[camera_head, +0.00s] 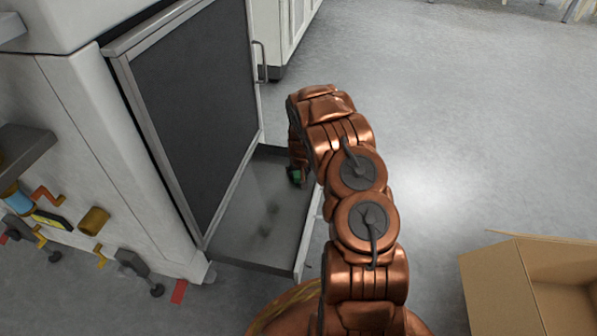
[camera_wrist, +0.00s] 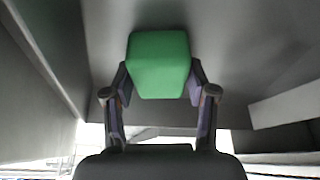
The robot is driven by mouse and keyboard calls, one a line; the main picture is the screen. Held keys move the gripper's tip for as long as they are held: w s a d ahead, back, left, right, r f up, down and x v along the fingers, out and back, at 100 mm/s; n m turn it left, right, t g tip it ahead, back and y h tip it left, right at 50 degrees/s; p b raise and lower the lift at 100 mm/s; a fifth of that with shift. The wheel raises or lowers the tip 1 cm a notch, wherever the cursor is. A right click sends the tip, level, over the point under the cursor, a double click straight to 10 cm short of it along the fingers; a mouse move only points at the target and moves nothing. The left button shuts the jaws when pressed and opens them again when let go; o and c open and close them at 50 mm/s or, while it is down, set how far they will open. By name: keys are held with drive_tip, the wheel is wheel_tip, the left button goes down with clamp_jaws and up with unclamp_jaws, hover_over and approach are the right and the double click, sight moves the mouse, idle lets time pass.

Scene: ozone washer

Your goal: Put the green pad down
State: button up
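The green pad (camera_wrist: 160,62) is a block between the two fingers of my gripper (camera_wrist: 160,90) in the wrist view. The fingers touch it on its left and right sides, so my gripper is shut on it. In the head view a small part of the green pad (camera_head: 296,176) shows below my wrist, over the grey tray (camera_head: 240,225) at the foot of the machine. My arm hides most of the pad and the fingers there. I cannot tell whether the pad touches the tray.
The washer's dark panel (camera_head: 190,110) stands upright at the tray's left. A white cabinet (camera_head: 290,30) with a handle is behind. An open cardboard box (camera_head: 500,290) is on the floor at lower right. The floor (camera_head: 470,130) to the right is clear.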

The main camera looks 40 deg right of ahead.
drive_tip(key=shift+o, duration=1.3)
drive_tip(key=p+v, duration=0.5)
drive_tip(key=v, duration=0.7)
drive_tip(key=s+a+r+n+g+y, duration=0.2)
drive_tip(key=s+a+r, duration=0.6)
drive_tip(key=a+r, duration=0.25)
drive_tip(key=s+a+r+n+g+y, duration=0.1)
drive_tip(key=s+a+r+g, duration=0.1)
drive_tip(key=s+a+r, duration=0.85)
drive_tip(key=s+a+r+n+g, duration=0.1)
drive_tip(key=s+a+r, duration=0.2)
drive_tip(key=s, duration=0.8)
drive_tip(key=s+a+r+n+g+h, duration=0.1)
drive_tip(key=s+a, duration=0.4)
drive_tip(key=s, duration=0.6)
drive_tip(key=shift+s+r+g, duration=0.3)
drive_tip(key=shift+r+g, duration=0.5)
drive_tip(key=shift+r, duration=0.6)
